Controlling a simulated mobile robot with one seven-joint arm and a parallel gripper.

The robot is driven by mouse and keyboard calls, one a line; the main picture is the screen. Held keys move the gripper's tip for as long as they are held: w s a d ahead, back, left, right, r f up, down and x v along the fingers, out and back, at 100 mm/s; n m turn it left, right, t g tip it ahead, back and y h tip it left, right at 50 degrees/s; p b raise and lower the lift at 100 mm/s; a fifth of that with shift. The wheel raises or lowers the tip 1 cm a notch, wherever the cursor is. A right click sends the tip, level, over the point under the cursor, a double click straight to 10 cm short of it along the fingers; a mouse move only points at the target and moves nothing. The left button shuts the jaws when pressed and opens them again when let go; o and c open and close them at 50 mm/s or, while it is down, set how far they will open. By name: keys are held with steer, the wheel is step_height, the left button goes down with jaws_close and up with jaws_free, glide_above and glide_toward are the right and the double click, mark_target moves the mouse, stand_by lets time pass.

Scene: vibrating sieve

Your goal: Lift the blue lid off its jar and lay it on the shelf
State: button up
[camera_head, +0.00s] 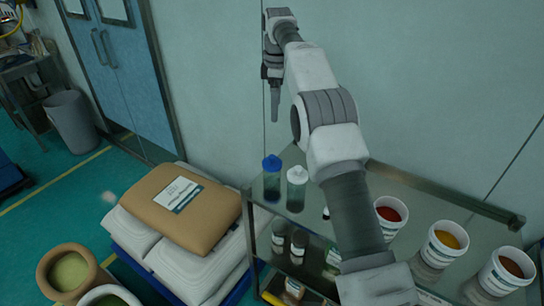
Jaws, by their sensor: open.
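The blue lid (271,162) sits on a jar (271,187) with a dark, glassy body. The jar stands upright near the left end of the metal shelf's top (314,212). My gripper (275,118) points down above and slightly behind the blue lid in the picture, apart from it and empty. The gripper is seen nearly edge-on, so the gap between its fingers barely shows. My arm covers part of the shelf's middle.
A white-lidded jar (297,184) stands right beside the blue-lidded one. Tubs of red (391,213), yellow (446,240) and orange-brown (506,270) powder stand along the right. Smaller bottles (298,243) stand on the lower level. Sacks (184,210) are stacked at left. The wall is close behind.

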step_height(320, 180, down, 4)
steer(key=a+n, duration=0.2)
steer(key=b, duration=0.6)
glide_above(272, 156)
steer(key=shift+g, duration=0.3)
steer(key=f, duration=1.1)
steer(key=shift+w+a, duration=0.1)
steer(key=shift+a, duration=0.15)
steer(key=shift+d+f, duration=0.15)
steer(key=shift+f, duration=1.4)
steer(key=shift+d+f, duration=0.1)
steer(key=shift+f, duration=1.45)
steer(key=c, duration=1)
